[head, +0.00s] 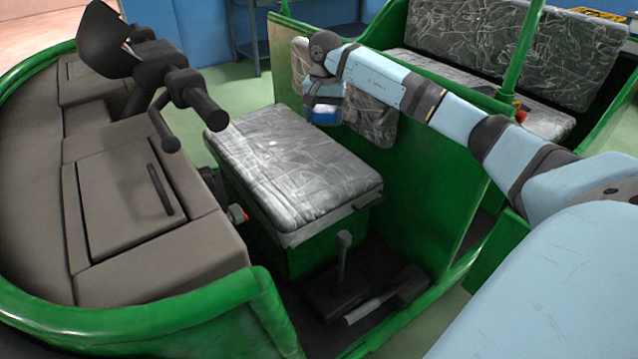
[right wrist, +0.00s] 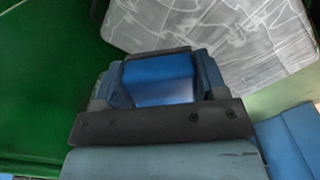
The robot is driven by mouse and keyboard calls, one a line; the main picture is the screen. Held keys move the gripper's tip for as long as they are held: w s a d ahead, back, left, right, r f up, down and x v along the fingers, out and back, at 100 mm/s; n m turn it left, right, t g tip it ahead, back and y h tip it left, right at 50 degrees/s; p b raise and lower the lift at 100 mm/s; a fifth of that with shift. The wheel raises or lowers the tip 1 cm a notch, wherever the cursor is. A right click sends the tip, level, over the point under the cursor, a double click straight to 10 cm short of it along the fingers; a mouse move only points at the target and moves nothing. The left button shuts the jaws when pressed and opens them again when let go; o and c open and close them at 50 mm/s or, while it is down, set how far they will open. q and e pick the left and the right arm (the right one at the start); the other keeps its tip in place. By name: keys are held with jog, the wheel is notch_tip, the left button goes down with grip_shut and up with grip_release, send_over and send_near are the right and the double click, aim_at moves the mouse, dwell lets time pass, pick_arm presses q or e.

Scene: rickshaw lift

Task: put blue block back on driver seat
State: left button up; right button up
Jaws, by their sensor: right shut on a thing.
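The driver seat (head: 290,165) is a grey, patterned cushion in the middle of the head view. It also shows in the right wrist view (right wrist: 225,35) at the top right. My right gripper (head: 325,108) is beyond the seat's far right corner, in front of the grey backrest. In the right wrist view my right gripper (right wrist: 160,75) is shut on the blue block (right wrist: 158,80). A small part of the blue block (head: 326,116) shows in the head view, mostly hidden by the gripper. The seat top is bare. My left gripper is not in view.
The handlebar (head: 190,92) and grey dashboard (head: 130,195) stand left of the seat. A green partition (head: 420,185) stands at the right, with the patterned passenger bench (head: 510,50) behind it. A lever (head: 341,260) rises from the floor before the seat.

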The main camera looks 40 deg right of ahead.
notch_tip(320, 180, down, 11)
jog(key=b, duration=0.2)
send_over(324, 182)
notch_tip(324, 182, down, 4)
jog(key=shift+a+r, duration=0.1)
notch_tip(324, 182, down, 5)
jog(key=shift+r+b, duration=0.15)
jog(key=shift+b, duration=0.55)
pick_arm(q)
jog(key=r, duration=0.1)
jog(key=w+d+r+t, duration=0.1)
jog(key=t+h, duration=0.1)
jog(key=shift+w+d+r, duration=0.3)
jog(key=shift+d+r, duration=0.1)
pick_arm(e)
jog(key=shift+f, duration=0.2)
jog(key=o, duration=1.2)
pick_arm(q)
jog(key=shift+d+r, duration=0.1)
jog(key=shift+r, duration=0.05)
